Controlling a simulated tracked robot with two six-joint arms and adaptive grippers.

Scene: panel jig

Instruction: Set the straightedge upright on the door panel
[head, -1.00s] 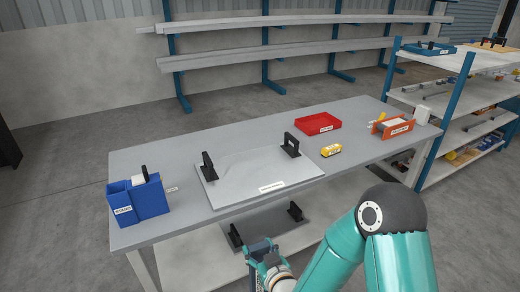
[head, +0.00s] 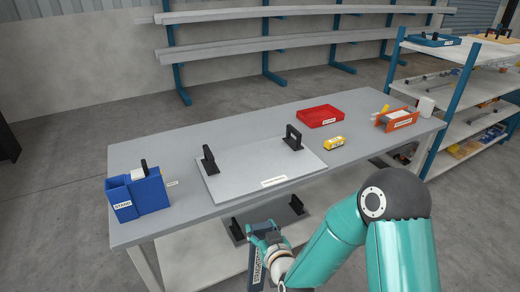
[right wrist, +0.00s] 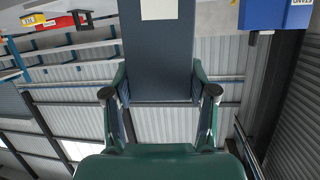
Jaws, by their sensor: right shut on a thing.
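The straightedge is a dark blue-grey bar with a white label; in the head view (head: 256,272) it hangs below my right gripper (head: 266,236). In the right wrist view the straightedge (right wrist: 157,60) stands between the two fingers of the right gripper (right wrist: 160,95), which is shut on it. The door panel (head: 240,182) is a flat light-grey plate with two black upright handles and a white label, lying on the table. The right gripper is in front of the table's near edge, apart from the panel and lower than its top. My left gripper is not in view.
On the grey table (head: 140,158) are a blue STAND box (head: 152,195) at left, a red tray (head: 318,116), a yellow block (head: 334,143) and an orange holder (head: 398,119). A dark plate with black handles (head: 297,204) lies on the lower shelf.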

